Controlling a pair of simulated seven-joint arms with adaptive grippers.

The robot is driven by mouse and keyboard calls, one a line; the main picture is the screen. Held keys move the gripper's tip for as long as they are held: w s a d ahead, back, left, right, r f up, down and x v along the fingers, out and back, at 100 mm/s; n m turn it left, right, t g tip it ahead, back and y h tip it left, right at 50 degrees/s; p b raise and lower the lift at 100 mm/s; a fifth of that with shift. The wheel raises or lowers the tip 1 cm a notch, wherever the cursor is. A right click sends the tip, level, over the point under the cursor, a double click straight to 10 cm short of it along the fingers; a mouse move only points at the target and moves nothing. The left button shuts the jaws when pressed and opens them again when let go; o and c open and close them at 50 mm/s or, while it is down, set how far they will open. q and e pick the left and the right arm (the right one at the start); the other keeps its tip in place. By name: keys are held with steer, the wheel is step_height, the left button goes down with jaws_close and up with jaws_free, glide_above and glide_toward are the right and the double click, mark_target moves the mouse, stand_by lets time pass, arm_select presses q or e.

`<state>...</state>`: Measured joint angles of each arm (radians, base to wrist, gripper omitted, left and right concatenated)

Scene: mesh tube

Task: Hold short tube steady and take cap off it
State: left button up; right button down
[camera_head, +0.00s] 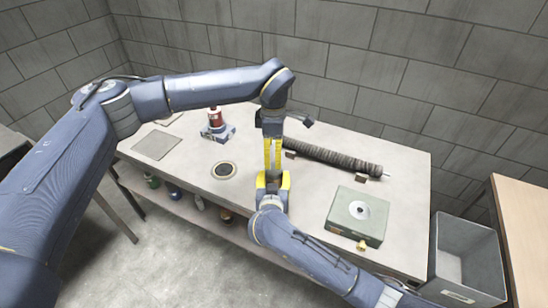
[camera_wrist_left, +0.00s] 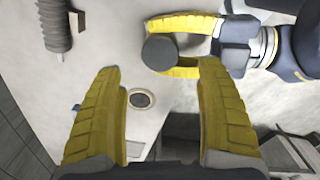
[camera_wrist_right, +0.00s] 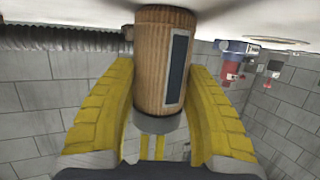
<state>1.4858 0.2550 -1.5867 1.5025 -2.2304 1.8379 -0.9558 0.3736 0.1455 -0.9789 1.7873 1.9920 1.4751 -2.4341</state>
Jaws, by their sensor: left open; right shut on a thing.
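The short tube (camera_wrist_right: 163,55) is tan-brown and ridged with a dark strip, in the right wrist view. My right gripper (camera_wrist_right: 155,95) is shut around it. A plain grey cap (camera_wrist_right: 160,123) is on one end of the tube. From above, in the left wrist view, it is a dark grey disc (camera_wrist_left: 160,50) between the right fingers. My left gripper (camera_head: 272,165) is open and empty, pointing down above the right one; its fingers also show in the left wrist view (camera_wrist_left: 163,75). The cap is apart from its fingers. In the head view the tube is mostly hidden.
A long ribbed dark tube (camera_head: 335,157) lies on supports along the back of the table. A green box (camera_head: 358,215) with a round disc stands at front right. A red device (camera_head: 216,120) on a blue base stands at back left. A grey bin (camera_head: 466,260) is beyond the right edge.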

mark_target(274, 168)
arm_select(q)
steer(key=shift+f, duration=3.9)
arm_select(e)
steer(key=shift+f, duration=0.15)
arm_select(q)
steer(key=c, duration=1.4)
steer(key=o, duration=1.3)
steer(key=shift+r, duration=2.3)
arm_select(e)
steer(key=c, duration=0.6)
jaws_free()
